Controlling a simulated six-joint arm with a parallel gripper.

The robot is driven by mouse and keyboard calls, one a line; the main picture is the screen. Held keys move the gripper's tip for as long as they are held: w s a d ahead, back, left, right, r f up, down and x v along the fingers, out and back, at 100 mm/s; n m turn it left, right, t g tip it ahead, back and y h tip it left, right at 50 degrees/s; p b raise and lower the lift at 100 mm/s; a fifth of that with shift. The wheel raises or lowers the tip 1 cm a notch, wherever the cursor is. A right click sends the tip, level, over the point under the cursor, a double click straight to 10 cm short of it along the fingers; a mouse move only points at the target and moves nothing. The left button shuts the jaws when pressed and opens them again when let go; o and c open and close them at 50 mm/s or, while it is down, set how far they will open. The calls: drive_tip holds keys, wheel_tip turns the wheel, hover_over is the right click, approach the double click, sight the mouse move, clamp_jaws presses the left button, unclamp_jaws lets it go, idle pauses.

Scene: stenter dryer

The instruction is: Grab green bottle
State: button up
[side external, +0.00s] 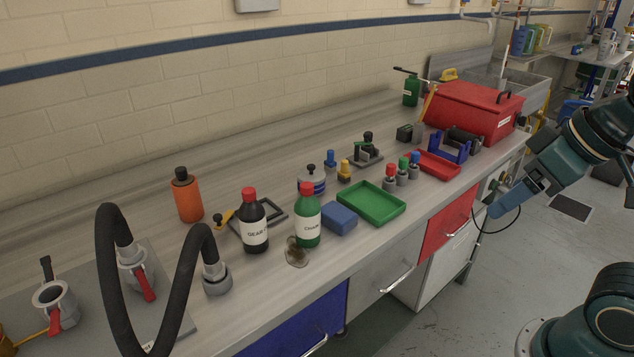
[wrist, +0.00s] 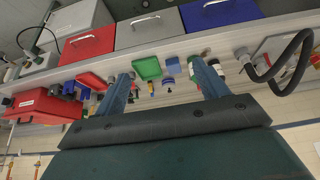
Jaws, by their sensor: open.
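The green bottle (side external: 308,228) has a red cap and a white label and stands upright near the bench's front edge. A black bottle (side external: 254,236) with a red cap stands just left of it. In the wrist view the green bottle (wrist: 217,67) is small and partly hidden beside the right finger. My gripper (side external: 495,207) is open and empty, out past the bench's front edge and well to the right of the bottle. In the wrist view the two fingers (wrist: 163,70) are spread wide with nothing held between them.
A blue block (side external: 340,218) and a green tray (side external: 371,204) lie right of the bottle. An orange bottle (side external: 187,197) stands behind, and a black hose (side external: 108,260) loops at left. A dark green can (side external: 411,92) stands far back.

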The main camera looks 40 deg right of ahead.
drive_tip(key=w+a+r+n+g, duration=0.15)
drive_tip(key=w+r+n, duration=0.3)
drive_tip(key=w, duration=0.45)
drive_tip(key=n+g, duration=0.4)
drive_tip(key=n, duration=0.9)
hover_over(306, 184)
drive_tip(key=shift+m, duration=0.25)
wheel_tip(306, 184, down, 4)
drive_tip(key=shift+f, duration=0.15)
drive_tip(key=shift+f, duration=4.3)
drive_tip(key=shift+f, duration=0.1)
